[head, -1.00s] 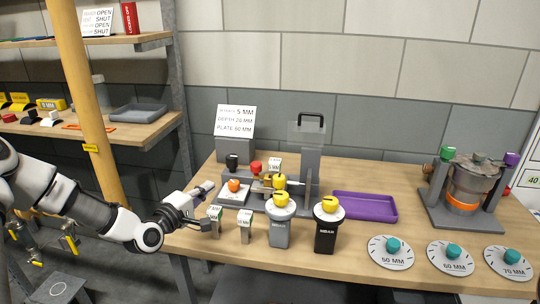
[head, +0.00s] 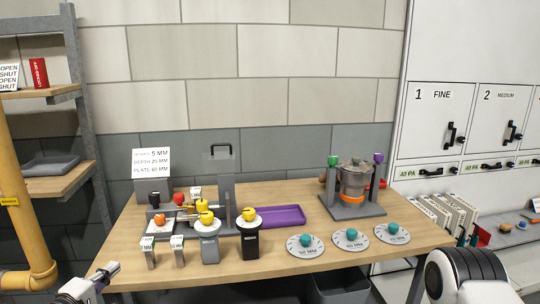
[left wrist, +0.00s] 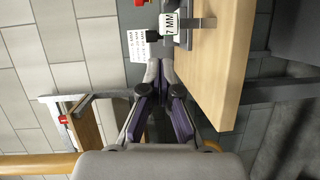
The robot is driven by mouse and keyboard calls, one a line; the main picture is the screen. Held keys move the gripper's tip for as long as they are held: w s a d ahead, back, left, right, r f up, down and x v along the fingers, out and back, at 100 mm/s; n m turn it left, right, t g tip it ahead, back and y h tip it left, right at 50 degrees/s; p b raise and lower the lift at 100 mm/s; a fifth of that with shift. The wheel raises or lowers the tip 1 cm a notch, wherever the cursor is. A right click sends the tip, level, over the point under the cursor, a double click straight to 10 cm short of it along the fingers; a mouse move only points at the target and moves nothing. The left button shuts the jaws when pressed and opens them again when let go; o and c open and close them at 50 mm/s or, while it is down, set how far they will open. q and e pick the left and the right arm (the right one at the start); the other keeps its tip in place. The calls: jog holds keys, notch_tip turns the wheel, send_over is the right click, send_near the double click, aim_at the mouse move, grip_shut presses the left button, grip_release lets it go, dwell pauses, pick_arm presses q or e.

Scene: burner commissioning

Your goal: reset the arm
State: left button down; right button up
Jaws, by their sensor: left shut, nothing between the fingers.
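My left gripper (head: 110,270) is at the lower left of the head view, by the table's front left corner. It is shut and empty. In the left wrist view its fingers (left wrist: 160,68) come together in front of the camera, beside the table edge.
The wooden table (head: 125,240) holds gauge blocks (head: 178,250), two yellow-topped posts (head: 249,235), a purple tray (head: 280,215), several teal-knobbed discs (head: 351,238) and a clamped burner pot (head: 354,185). A yellow pipe (head: 22,200) and shelf (head: 60,182) stand left. Cabinets (head: 445,120) stand right.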

pick_arm(q)
jog(key=s+d+f+m+g+h, duration=0.1)
jog(key=s+d+f+m+g, duration=0.3)
jog(key=d+f, duration=0.45)
jog(key=s+d+f+m+g+h, duration=0.1)
jog(key=s+d+f+g, duration=0.4)
jog(key=f, duration=0.7)
jog(key=s+d+f+m+g+y, duration=0.1)
jog(key=s+d+f+m+g, duration=0.35)
jog(key=s+f, duration=0.5)
jog(key=s+a+m+g+y, duration=0.1)
jog(key=s+m, duration=0.5)
jog(key=s, duration=0.8)
jog(key=shift+a+r+g+y, duration=0.15)
jog(key=shift+a+g+y, duration=0.05)
jog(key=shift+g+y, duration=0.85)
jog(key=shift+w, duration=0.1)
